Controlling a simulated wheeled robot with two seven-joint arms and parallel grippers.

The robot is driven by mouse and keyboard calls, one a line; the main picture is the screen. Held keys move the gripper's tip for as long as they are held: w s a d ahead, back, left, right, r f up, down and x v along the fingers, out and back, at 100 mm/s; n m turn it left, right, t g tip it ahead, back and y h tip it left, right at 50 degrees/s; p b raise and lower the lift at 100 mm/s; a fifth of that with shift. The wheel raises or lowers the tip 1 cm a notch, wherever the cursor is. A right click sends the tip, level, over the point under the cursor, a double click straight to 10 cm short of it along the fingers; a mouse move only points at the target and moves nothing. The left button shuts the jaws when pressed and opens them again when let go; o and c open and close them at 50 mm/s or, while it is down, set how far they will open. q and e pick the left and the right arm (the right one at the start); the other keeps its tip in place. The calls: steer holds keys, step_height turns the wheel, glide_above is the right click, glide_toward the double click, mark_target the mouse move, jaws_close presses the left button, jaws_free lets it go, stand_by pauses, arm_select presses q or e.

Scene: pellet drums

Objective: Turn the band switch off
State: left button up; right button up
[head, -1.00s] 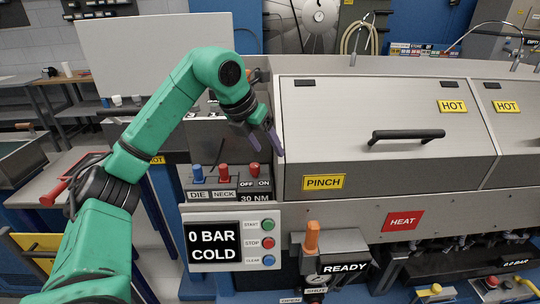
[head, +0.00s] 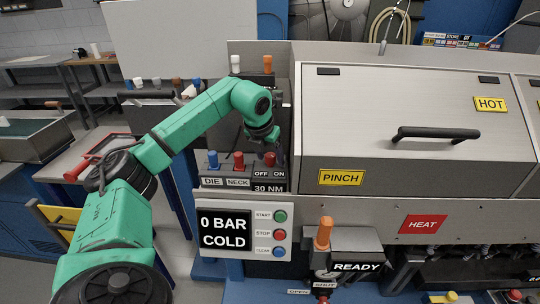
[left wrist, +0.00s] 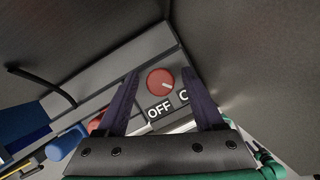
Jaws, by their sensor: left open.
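The band switch is a round red knob (left wrist: 161,82) on a dark panel, seen between my fingers in the left wrist view. A pale mark on it points to the lower right, toward the second label, which a finger partly covers. The OFF label (left wrist: 159,112) is clear below it. My left gripper (left wrist: 160,72) is open, with one dark finger on each side of the knob; I cannot tell whether they touch it. In the head view my left gripper (head: 270,156) is at the panel above the OFF and ON labels (head: 269,174) and mostly hides the knob.
The DIE knob (head: 213,160) is blue and the NECK knob (head: 238,161) is red; both stand left of my gripper. A screen (head: 224,230) reads 0 BAR COLD beside several buttons. The PINCH cover (head: 400,130) rises close on the right. An orange handle (head: 323,233) stands below.

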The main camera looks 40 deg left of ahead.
arm_select(q)
steer(key=shift+c, duration=0.3)
jaws_close()
arm_select(e)
steer(key=shift+s, duration=0.4)
arm_select(q)
steer(key=shift+m, duration=0.3)
steer(key=m+h+p, duration=0.1)
steer(key=m+p, duration=0.1)
steer(key=m, duration=0.2)
steer(key=shift+r+h, duration=0.15)
steer(key=shift+h, duration=0.25)
steer(key=m+h+p, duration=0.1)
steer(key=m, duration=0.1)
steer(key=m+p, duration=0.1)
steer(key=m, duration=0.1)
steer(key=shift+w+r+m+g+h+p, duration=0.1)
steer(key=shift+m+g+h+p, duration=0.2)
steer(key=shift+h+p, duration=0.1)
steer(key=m+g+h+p, duration=0.1)
steer(key=m+p, duration=0.1)
steer(key=m, duration=0.1)
steer(key=shift+m, duration=0.3)
steer(key=shift+a+m+g+h+p, duration=0.1)
steer(key=shift+m+g+h+p, duration=0.35)
steer(key=shift+m, duration=1.05)
arm_select(e)
step_height(320, 180, up, 8)
steer(key=shift+f, duration=0.1)
